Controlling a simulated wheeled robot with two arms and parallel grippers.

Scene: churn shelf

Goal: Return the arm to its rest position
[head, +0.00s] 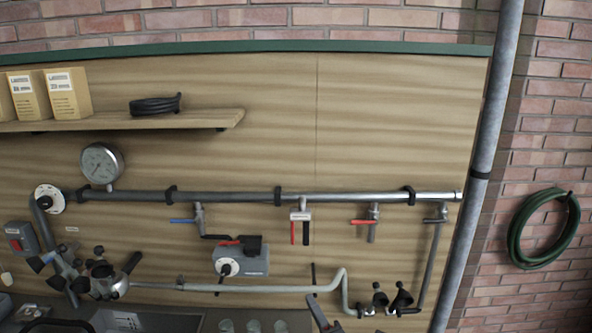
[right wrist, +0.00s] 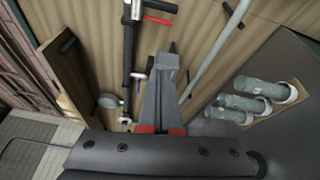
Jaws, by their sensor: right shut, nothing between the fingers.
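My right gripper (head: 319,314) shows only as a grey tip at the bottom edge of the head view, in front of the lower pipe. In the right wrist view, its long grey fingers (right wrist: 161,75) are together, with red parts at their base and nothing held. They point toward the wooden panel, with valve fittings behind them. My left gripper is not identifiable in either view.
A wooden panel (head: 390,110) carries a horizontal pipe (head: 240,197) with valves, a gauge (head: 102,164) and a grey box (head: 240,261). A shelf (head: 200,121) juts out at upper left. A green hose (head: 520,240) hangs at right.

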